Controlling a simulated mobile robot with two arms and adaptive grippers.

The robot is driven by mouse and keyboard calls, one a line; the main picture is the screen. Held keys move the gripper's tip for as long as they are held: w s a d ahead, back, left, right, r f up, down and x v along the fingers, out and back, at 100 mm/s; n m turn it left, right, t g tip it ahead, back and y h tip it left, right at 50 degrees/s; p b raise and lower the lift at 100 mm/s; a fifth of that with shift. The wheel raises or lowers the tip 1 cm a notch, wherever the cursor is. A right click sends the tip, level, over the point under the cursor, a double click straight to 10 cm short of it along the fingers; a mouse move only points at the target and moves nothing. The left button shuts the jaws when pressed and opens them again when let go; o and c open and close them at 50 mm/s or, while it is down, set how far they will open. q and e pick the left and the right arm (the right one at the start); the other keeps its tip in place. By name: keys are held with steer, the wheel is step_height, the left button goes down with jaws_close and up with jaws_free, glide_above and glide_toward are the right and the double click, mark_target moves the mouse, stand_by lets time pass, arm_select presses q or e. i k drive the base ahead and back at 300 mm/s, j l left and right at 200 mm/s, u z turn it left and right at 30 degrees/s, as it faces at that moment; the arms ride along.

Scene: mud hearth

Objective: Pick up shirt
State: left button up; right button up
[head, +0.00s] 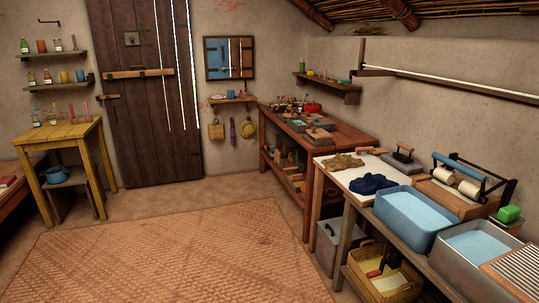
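A crumpled dark blue cloth (374,185) lies on the pale-topped table (341,178) at the right, near its front edge. A crumpled olive-brown cloth (344,162) lies behind it on the same top. Either could be a shirt; I cannot tell which from their folded shapes. Neither of my grippers is in view, and nothing is seen touching the cloths.
A blue basin (408,222) and a grey basin of water (478,247) stand right of the cloths. An iron (402,155) sits behind them. A basket (384,281) is below. A woven mat (165,255) covers open floor.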

mark_target(339, 163)
steer(key=i+z, duration=0.2)
steer(key=i, duration=0.35)
steer(key=i+j+z, duration=0.15)
steer(key=i, duration=0.4)
steer(key=i+j+z, duration=0.2)
steer(key=i, duration=0.3)
steer(key=j, duration=0.05)
